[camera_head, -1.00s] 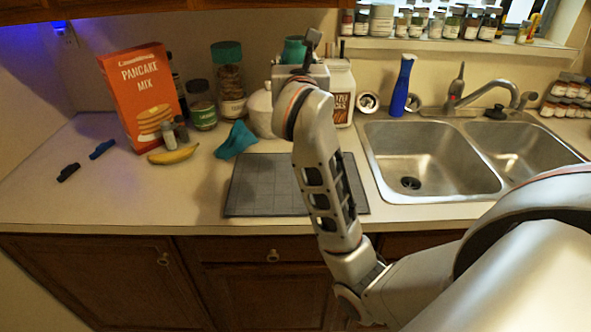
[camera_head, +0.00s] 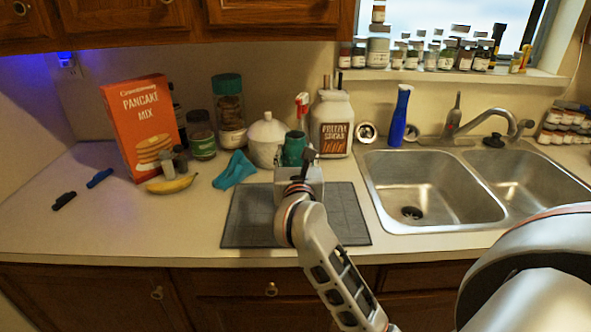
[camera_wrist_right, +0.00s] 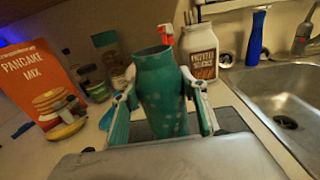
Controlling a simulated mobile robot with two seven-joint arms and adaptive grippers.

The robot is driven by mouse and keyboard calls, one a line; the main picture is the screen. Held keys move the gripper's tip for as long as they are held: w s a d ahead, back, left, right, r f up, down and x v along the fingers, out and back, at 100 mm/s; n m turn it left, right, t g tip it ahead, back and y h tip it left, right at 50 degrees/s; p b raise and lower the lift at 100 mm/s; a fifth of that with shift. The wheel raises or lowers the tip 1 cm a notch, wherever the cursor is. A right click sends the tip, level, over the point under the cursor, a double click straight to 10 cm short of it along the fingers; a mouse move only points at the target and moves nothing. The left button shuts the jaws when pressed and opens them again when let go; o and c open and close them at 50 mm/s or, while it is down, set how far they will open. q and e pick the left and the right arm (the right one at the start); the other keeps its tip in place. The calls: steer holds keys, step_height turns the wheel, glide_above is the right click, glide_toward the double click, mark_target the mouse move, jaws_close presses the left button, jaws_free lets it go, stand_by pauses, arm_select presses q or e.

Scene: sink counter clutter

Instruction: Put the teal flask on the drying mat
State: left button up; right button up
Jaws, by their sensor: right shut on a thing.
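The teal flask (camera_head: 293,147) is upright with its open mouth up. My right gripper (camera_wrist_right: 160,88) is shut on it, one finger on each side of its body, in the right wrist view (camera_wrist_right: 163,105). In the head view my right wrist hides the flask's lower part. The dark grey drying mat (camera_head: 246,222) lies flat on the counter left of the sink. The flask and gripper are at the mat's back part; I cannot tell whether the flask's base touches it. My left gripper is not in view.
A teal cloth (camera_head: 234,170) and a banana (camera_head: 172,184) lie left of the mat. A white lidded pot (camera_head: 266,138), a red-topped bottle (camera_head: 301,105) and a white labelled jar (camera_head: 333,122) stand behind it. The double sink (camera_head: 430,185) is to the right. The mat's left part is clear.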

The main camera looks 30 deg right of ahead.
step_height(320, 180, down, 4)
steer(key=shift+f, duration=0.1)
steer(key=shift+b, duration=0.35)
steer(key=shift+f, duration=0.15)
steer(key=o, duration=1.6)
steer(key=shift+c, duration=0.2)
